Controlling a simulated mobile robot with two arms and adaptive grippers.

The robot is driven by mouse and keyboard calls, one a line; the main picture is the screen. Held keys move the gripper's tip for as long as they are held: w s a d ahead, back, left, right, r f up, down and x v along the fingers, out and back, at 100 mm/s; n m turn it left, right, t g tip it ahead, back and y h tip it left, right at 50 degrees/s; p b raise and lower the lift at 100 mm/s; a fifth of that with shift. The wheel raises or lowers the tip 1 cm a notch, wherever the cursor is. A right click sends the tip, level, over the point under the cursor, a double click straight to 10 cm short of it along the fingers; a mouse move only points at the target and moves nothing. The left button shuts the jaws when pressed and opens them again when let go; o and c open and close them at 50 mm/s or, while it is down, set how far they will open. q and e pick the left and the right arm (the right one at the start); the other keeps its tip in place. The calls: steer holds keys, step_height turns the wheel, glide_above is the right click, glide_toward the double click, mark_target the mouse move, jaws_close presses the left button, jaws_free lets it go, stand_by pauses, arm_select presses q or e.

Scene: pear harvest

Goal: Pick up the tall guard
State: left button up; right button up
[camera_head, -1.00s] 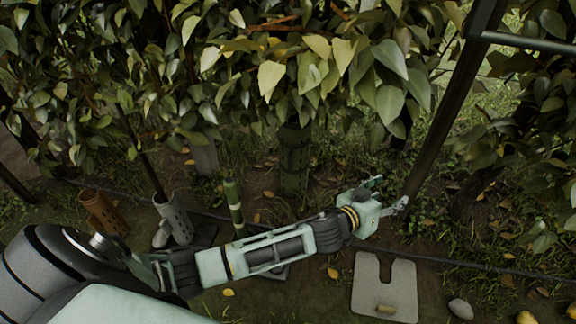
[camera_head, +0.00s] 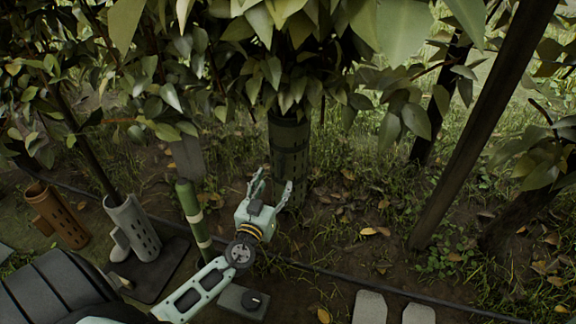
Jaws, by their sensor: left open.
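Several tube-like guards show. A dark green slotted guard (camera_head: 289,150) stands upright at the middle, its top hidden by leaves. A slim green tube (camera_head: 190,208) with a pale band stands left of my arm. A grey perforated guard (camera_head: 136,228) and a short brown guard (camera_head: 60,215) are at the left. I cannot tell for sure which one is the tall guard. My left gripper (camera_head: 270,182) is open and empty, its fingers pointing up the picture toward the dark green guard's lower left side. Whether it touches the guard cannot be told. My right gripper is not in view.
Leafy branches hang across the top. A dark slanted post (camera_head: 480,130) stands at the right. A dark hose (camera_head: 360,280) runs along the ground. Pale flat slabs (camera_head: 370,306) lie at the bottom. A grey box (camera_head: 241,302) sits below my wrist. Grass lies right of the guard.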

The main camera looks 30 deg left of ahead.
mark_target(279, 178)
arm_select(q)
steer(key=x, duration=0.5)
steer(key=shift+w+f+b, duration=0.35)
steer(key=shift+w+b, duration=0.05)
steer(key=shift+c, duration=0.4)
jaws_close()
steer(key=shift+r, duration=0.1)
